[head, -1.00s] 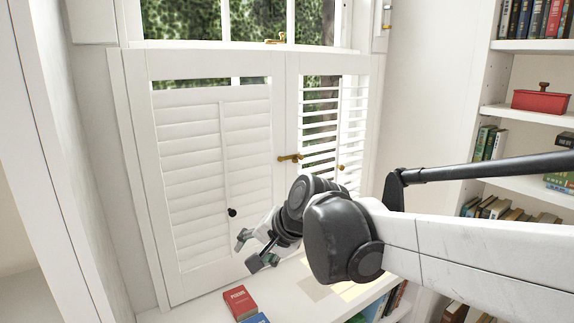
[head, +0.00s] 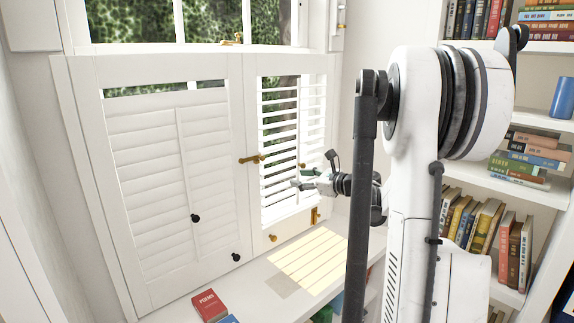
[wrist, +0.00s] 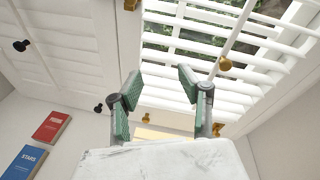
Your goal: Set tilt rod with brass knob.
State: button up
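The tilt rod (wrist: 238,32) runs down the front of the open slats of the right shutter (head: 291,112). Its brass knob (wrist: 225,64) shows in the wrist view, right of and beyond my fingers. In the head view the small brass knob (head: 302,166) shows just above my gripper (head: 304,179). My gripper also shows in the wrist view (wrist: 158,84), with its two green-padded fingers apart and nothing between them. It points at the right shutter's slats, and the knob is outside the fingers. Exact depth to the knob is unclear.
The left shutter (head: 165,130) has closed slats, a rod with a black knob (head: 195,218) and another black knob (head: 236,257) low on its frame. A brass latch (head: 250,159) sits between the shutters. A red book (head: 209,305) lies on the sill. Bookshelves stand at right.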

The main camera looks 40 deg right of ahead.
aim_at(304, 166)
jog(key=s+d+f+m+t+h, duration=0.1)
jog(key=s+d+m+t+h, duration=0.3)
jog(key=d, duration=0.7)
jog(key=w, duration=0.4)
jog(key=w+g+y, duration=0.1)
jog(key=w, duration=0.4)
jog(key=w+y, duration=0.1)
jog(key=w, duration=0.4)
jog(key=shift+w+a+f+m+g, duration=0.1)
jog(key=shift+w+f+m+g, duration=0.1)
jog(key=shift+m+g, duration=0.2)
jog(key=shift+c, duration=0.5)
